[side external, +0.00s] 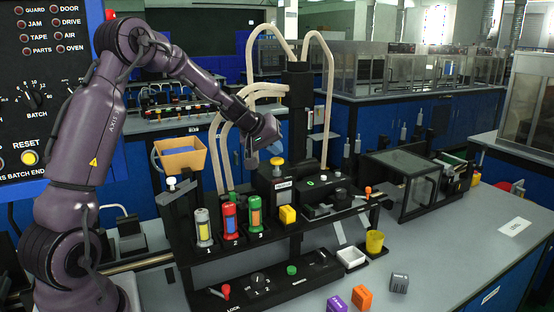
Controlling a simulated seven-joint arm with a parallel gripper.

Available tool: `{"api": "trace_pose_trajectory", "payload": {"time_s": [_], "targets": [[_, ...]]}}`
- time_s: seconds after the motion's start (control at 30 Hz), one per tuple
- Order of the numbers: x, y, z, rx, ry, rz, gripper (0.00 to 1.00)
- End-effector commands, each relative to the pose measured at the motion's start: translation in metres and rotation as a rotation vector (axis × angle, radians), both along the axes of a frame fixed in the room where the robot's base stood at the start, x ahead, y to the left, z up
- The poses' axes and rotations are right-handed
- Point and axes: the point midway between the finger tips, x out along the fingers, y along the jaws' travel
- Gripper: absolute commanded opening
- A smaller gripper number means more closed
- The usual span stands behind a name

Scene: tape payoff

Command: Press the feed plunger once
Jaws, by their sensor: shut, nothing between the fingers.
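A yellow-topped knob (277,162) stands upright on a black block with a small label (283,185), near the middle of the bench fixture; it looks like the feed plunger, though its label is too small to read. My gripper (276,148) is shut and empty, just above the yellow knob. I cannot tell whether the fingertips touch it. A white-topped knob (172,183) stands at the fixture's left end.
Pale hoses (221,140) arch behind my gripper. A tan bin (181,158) sits at left. Loose purple (336,304), orange (362,298) and grey (399,284) blocks lie in front.

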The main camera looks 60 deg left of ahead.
Motion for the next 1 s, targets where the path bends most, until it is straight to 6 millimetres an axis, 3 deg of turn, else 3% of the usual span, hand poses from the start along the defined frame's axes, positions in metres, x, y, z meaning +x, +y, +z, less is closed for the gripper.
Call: {"api": "trace_pose_trajectory", "payload": {"time_s": [1.0], "targets": [[-0.0001,0.0003,-0.0094,0.0,0.0,0.0,0.0]]}}
